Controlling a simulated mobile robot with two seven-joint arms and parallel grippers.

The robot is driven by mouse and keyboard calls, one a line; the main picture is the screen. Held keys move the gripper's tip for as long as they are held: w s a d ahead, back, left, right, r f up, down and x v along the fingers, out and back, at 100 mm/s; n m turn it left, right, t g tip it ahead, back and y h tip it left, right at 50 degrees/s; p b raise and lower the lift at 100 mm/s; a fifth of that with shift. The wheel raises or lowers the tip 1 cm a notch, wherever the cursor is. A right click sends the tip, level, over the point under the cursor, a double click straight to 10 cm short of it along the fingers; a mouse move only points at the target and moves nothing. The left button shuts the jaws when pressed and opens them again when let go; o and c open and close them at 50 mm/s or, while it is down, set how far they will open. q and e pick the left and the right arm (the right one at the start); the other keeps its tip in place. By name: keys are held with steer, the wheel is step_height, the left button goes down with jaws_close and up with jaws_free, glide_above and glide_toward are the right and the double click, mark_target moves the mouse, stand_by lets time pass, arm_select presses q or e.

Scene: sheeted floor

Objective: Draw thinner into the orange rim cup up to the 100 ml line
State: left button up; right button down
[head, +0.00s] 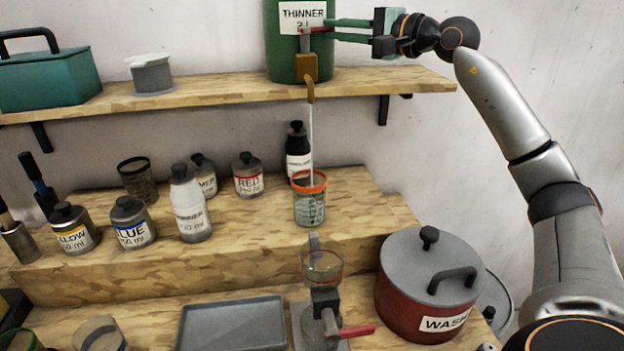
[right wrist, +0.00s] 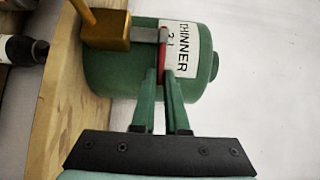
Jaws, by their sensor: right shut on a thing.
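The green thinner container (head: 283,50) stands on the upper shelf, with a brass tap (head: 307,68) at its front. The container and tap also show in the right wrist view (right wrist: 115,68). My right gripper (head: 318,28) is shut on the red tap handle (right wrist: 162,58). A thin pale stream (head: 311,130) falls from the spout into the orange rim cup (head: 310,205), which stands upright on the middle step below. The cup has dark marks on its clear wall; the liquid level against them is too small to read. My left gripper is not in view.
Labelled bottles, including a dark one (head: 298,150) behind the cup and a white one (head: 190,205), stand on the step. A glass funnel-like vessel (head: 322,265) on a stand with a red handle, a grey tray (head: 232,325) and a red wash pot (head: 425,290) are in front.

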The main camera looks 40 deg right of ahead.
steer(key=shift+r+h, duration=0.3)
steer(key=shift+r, duration=0.05)
steer(key=shift+a+f+m+t+h, duration=0.1)
steer(key=shift+a+m+t+h, duration=0.2)
steer(key=shift+m+h, duration=0.45)
steer(key=shift+s+a+f+m+h, duration=0.1)
steer(key=shift+a+m+h, duration=0.15)
steer(key=shift+m+h, duration=0.65)
steer(key=shift+n+h+b, duration=0.25)
steer(key=shift+b, duration=0.05)
steer(key=shift+s+a+f+m+h, duration=0.15)
steer(key=shift+a+m+h, duration=0.1)
steer(key=shift+m+h, duration=0.25)
steer(key=shift+s+h, duration=0.1)
steer(key=shift+h, duration=0.5)
